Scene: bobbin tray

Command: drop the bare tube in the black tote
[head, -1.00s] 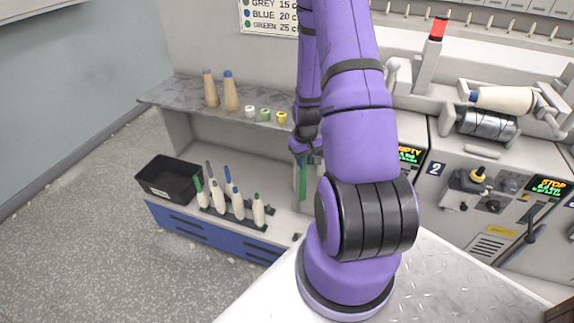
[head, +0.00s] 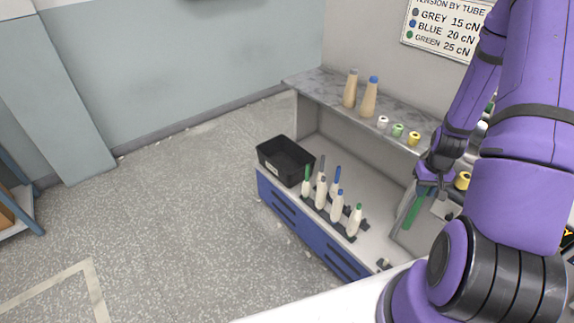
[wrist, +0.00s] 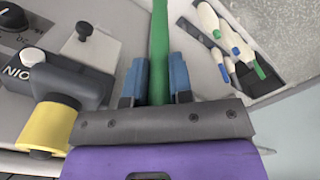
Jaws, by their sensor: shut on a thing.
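My gripper (wrist: 159,82) is shut on a bare green tube (wrist: 159,45), with a blue finger on each side of it in the wrist view. In the head view the green tube (head: 413,210) hangs below my gripper (head: 427,182), tilted, to the right of the bobbin rack. The black tote (head: 286,160) stands at the left end of the blue-drawered cabinet, well to the left of my gripper. Its visible inside looks empty. The tote is out of the wrist view.
Between tote and gripper stands a rack (head: 331,217) of several upright bobbins with coloured tube tips. A grey shelf (head: 325,93) above carries two tall cones (head: 369,97) and small yarn spools (head: 397,130). A yellow spool (wrist: 47,127) on a machine unit is close to my gripper.

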